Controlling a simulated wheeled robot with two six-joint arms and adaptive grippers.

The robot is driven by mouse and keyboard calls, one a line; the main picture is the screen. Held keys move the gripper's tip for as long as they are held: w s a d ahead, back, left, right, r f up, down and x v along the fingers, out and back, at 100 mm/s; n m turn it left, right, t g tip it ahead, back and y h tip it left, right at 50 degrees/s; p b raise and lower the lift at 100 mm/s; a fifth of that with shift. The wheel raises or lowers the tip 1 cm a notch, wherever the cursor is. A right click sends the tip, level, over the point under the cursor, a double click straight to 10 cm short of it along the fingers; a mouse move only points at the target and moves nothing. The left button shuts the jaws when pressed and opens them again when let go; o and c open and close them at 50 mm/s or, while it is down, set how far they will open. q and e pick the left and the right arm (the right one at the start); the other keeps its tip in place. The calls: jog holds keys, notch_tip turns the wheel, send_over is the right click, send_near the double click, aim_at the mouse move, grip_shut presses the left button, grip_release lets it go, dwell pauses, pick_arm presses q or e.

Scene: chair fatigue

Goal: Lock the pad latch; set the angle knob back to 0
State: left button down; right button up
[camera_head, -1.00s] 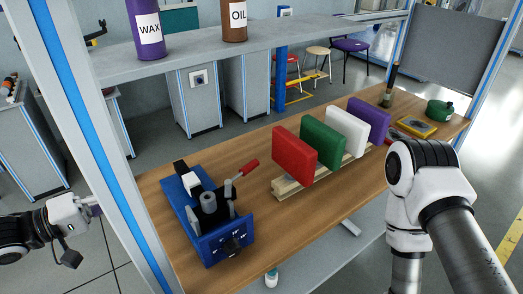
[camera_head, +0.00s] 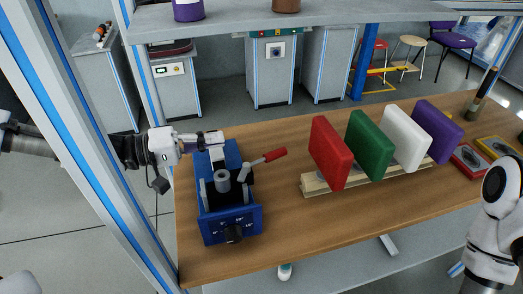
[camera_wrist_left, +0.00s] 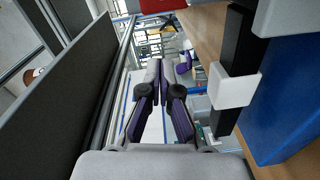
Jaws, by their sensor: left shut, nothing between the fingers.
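The blue fixture (camera_head: 215,215) stands at the left end of the wooden table. A black angle knob (camera_head: 234,233) is on its front face among white angle marks; its exact setting is too small to read. A lever with a red handle (camera_head: 275,154) sticks out to the upper right of the fixture. My left gripper (camera_head: 219,138) is shut and empty, beside the back left of the fixture. In the left wrist view its closed fingers (camera_wrist_left: 159,95) are left of a white block (camera_wrist_left: 234,88) on a black bar, with the blue fixture (camera_wrist_left: 290,100) beyond.
Red (camera_head: 331,153), green (camera_head: 369,146), white (camera_head: 404,138) and purple (camera_head: 438,130) pads stand on a wooden rack (camera_head: 313,185) to the right. A blue-striped post (camera_head: 100,190) stands left of the table. A shelf (camera_head: 300,18) runs above. The front middle of the table is clear.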

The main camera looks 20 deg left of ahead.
pick_arm(q)
jog(key=w+d+f+b, duration=0.1)
jog(key=w+d+b, duration=0.1)
jog(key=d, duration=0.7)
jog(key=shift+d+f, duration=0.15)
jog(key=shift+d, duration=0.2)
jog(key=shift+w, duration=0.1)
